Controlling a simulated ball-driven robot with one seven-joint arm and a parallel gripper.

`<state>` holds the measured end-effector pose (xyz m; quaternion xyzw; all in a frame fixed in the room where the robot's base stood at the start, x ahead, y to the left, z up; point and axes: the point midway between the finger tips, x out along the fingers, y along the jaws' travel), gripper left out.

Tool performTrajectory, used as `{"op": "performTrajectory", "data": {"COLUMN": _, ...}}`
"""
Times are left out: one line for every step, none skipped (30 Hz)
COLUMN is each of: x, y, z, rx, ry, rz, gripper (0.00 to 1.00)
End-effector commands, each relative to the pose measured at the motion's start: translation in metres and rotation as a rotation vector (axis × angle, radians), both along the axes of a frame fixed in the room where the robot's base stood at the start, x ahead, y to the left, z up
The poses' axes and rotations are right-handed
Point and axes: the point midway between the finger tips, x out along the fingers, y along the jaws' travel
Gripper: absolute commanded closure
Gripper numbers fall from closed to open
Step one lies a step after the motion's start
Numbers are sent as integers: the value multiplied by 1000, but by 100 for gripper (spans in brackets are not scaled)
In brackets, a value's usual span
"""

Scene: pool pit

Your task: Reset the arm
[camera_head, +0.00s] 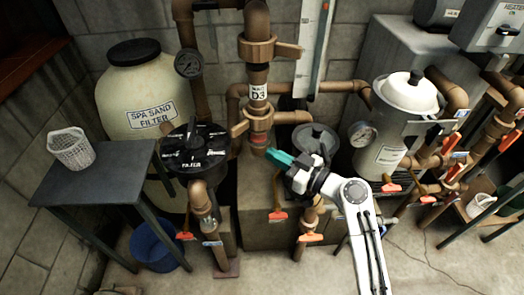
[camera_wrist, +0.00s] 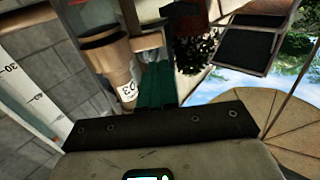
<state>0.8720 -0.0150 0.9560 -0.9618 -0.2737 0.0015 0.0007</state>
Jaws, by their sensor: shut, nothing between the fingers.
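My white arm rises from the bottom right of the head view, and my gripper (camera_head: 276,156) points up and left in front of the brown pipes. Its teal fingers are closed together with nothing between them. In the wrist view the teal fingers (camera_wrist: 157,84) lie side by side, next to the brown pipe (camera_wrist: 117,65) with the label ending in D3. In the head view this labelled pipe (camera_head: 258,75) stands behind and just left of my gripper. I cannot tell whether the fingertips touch the pipe.
A black multiport valve (camera_head: 193,150) sits left of my gripper, before the spa sand filter (camera_head: 136,88). A white basket (camera_head: 71,149) stands on a dark table (camera_head: 105,178). A grey-lidded pot (camera_head: 314,140) is behind my wrist. Pipes with orange-handled valves (camera_head: 391,187) crowd the right.

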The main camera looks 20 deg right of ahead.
Motion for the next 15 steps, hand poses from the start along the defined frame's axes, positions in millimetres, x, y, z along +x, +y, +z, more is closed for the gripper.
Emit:
{"op": "performTrajectory", "data": {"x": -8, "y": -4, "z": -3, "rx": -1, "ry": 0, "rz": -3, "gripper": 100}}
{"op": "performTrajectory", "data": {"x": -12, "y": -6, "z": -2, "rx": -2, "ry": -1, "rz": -2, "gripper": 100}}
{"op": "performTrajectory", "data": {"x": -17, "y": -8, "z": -2, "rx": -1, "ry": -1, "rz": -1, "gripper": 100}}
{"op": "performTrajectory", "data": {"x": -20, "y": -10, "z": -2, "rx": 0, "ry": 0, "rz": -1, "gripper": 100}}
{"op": "performTrajectory", "data": {"x": -22, "y": -11, "z": -2, "rx": 1, "ry": -1, "rz": -1, "gripper": 100}}
{"op": "performTrajectory", "data": {"x": -25, "y": -12, "z": -1, "rx": 1, "ry": -1, "rz": -1, "gripper": 100}}
{"op": "performTrajectory", "data": {"x": -26, "y": -13, "z": -1, "rx": 1, "ry": -1, "rz": 0, "gripper": 100}}
{"op": "performTrajectory", "data": {"x": -28, "y": -13, "z": -1, "rx": 1, "ry": -1, "rz": 0, "gripper": 100}}
{"op": "performTrajectory", "data": {"x": -29, "y": -14, "z": 0, "rx": 0, "ry": 0, "rz": 0, "gripper": 100}}
{"op": "performTrajectory", "data": {"x": -30, "y": -14, "z": 0, "rx": 0, "ry": 0, "rz": 0, "gripper": 100}}
{"op": "performTrajectory", "data": {"x": -30, "y": -14, "z": 0, "rx": 0, "ry": 0, "rz": 0, "gripper": 100}}
{"op": "performTrajectory", "data": {"x": -30, "y": -15, "z": 0, "rx": 0, "ry": 0, "rz": 0, "gripper": 100}}
{"op": "performTrajectory", "data": {"x": -31, "y": -15, "z": 0, "rx": 0, "ry": 0, "rz": 0, "gripper": 100}}
{"op": "performTrajectory", "data": {"x": -31, "y": -15, "z": 0, "rx": -1, "ry": 1, "rz": 1, "gripper": 100}}
{"op": "performTrajectory", "data": {"x": -32, "y": -14, "z": -2, "rx": -2, "ry": 7, "rz": 3, "gripper": 100}}
